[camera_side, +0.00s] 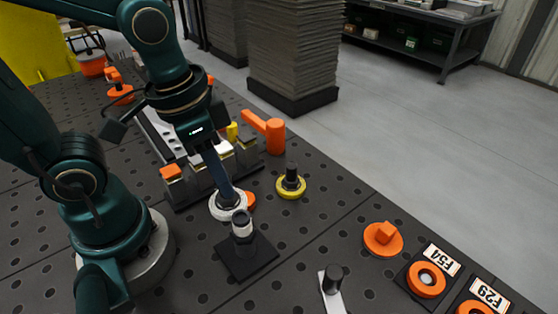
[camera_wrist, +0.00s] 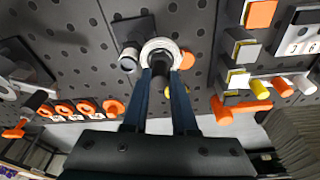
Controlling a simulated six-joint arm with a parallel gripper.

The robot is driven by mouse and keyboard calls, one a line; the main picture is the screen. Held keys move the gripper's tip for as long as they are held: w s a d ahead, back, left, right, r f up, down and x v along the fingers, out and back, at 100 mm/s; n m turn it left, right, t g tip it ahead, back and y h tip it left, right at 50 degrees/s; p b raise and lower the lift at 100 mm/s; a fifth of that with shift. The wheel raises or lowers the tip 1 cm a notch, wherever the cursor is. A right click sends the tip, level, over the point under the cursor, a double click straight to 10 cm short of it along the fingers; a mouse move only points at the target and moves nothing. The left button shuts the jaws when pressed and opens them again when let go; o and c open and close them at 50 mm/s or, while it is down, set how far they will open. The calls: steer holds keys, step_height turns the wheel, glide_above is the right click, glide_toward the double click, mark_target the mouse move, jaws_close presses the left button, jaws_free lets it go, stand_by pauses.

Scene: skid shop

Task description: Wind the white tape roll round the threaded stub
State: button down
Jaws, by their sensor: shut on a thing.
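The white tape roll (camera_side: 214,208) is a pale ring at the tips of my gripper (camera_side: 229,203). In the wrist view the tape roll (camera_wrist: 160,43) lies between my two fingertips (camera_wrist: 161,74), with a dark core in its middle. My gripper is shut on it. The threaded stub (camera_side: 242,228) stands upright on a black square plate (camera_side: 246,262), just in front of the roll. In the wrist view the stub (camera_wrist: 127,62) is just left of the roll. I cannot tell whether they touch.
A yellow disc with a black peg (camera_side: 291,187) stands to the right. Behind is a rack with an orange-topped block (camera_side: 172,173) and an orange handle (camera_side: 268,128). Orange rings on label plates (camera_side: 426,279) lie at the right front. A small orange part (camera_side: 251,201) is beside the roll.

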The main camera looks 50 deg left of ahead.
steer(key=shift+w, duration=0.1)
steer(key=shift+w+d, duration=0.25)
steer(key=shift+w, duration=0.5)
steer(key=shift+w, duration=0.1)
steer(key=shift+w+d, duration=0.25)
steer(key=shift+w, duration=0.05)
steer(key=shift+w+d, duration=0.35)
steer(key=shift+w, duration=0.05)
steer(key=shift+d, duration=0.1)
steer(key=shift+w+d, duration=0.4)
steer(key=shift+d, duration=0.3)
